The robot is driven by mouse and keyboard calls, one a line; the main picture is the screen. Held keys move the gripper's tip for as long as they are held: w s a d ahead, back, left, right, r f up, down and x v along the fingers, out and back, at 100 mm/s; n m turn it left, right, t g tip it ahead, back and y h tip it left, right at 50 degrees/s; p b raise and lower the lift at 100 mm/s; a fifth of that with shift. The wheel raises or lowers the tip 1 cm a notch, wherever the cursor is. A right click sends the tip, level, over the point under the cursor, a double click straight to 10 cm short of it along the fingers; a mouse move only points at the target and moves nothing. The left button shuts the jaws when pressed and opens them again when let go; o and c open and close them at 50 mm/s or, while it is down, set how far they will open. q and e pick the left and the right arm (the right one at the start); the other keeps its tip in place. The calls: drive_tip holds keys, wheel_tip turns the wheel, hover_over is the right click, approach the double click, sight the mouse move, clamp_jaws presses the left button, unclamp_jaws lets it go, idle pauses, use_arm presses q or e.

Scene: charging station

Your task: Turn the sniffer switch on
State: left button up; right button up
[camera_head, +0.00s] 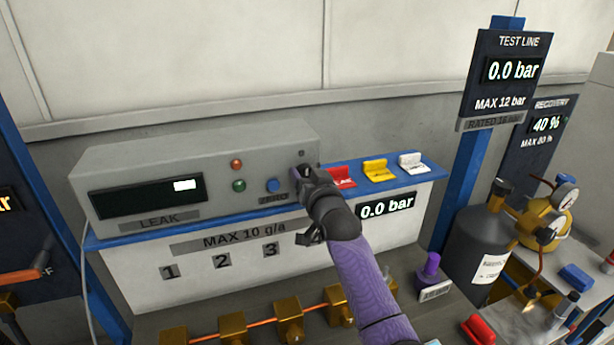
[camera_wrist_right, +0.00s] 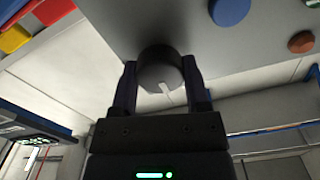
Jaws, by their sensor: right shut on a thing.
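The sniffer unit (camera_head: 138,158) is a grey box marked LEAK on a blue-edged shelf. Its dark display has a small lit white patch. In the right wrist view the switch is a round dark knob (camera_wrist_right: 161,70) with a pale pointer mark, standing out from the grey panel. My right gripper (camera_head: 304,174) is at the right end of the box front. In the right wrist view its two fingers (camera_wrist_right: 160,88) sit on either side of the knob and are shut on it. In the head view the gripper hides most of the knob. My left gripper is not in view.
A blue button (camera_head: 273,185), a green lamp (camera_head: 239,186) and a red lamp (camera_head: 236,165) sit left of the gripper. Brass valve blocks (camera_head: 232,326) stand below.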

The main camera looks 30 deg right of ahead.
drive_tip(key=m+p, duration=0.2)
drive_tip(key=m, duration=0.1)
drive_tip(key=shift+r+m, duration=0.1)
drive_tip(key=shift+m, duration=0.2)
drive_tip(key=m+p, duration=0.1)
drive_tip(key=m, duration=0.2)
drive_tip(key=shift+m, duration=0.3)
drive_tip(key=m+p, duration=0.1)
drive_tip(key=m, duration=0.4)
drive_tip(key=shift+f+m, duration=0.2)
drive_tip(key=shift+m, duration=2.6)
drive_tip(key=o, duration=1.3)
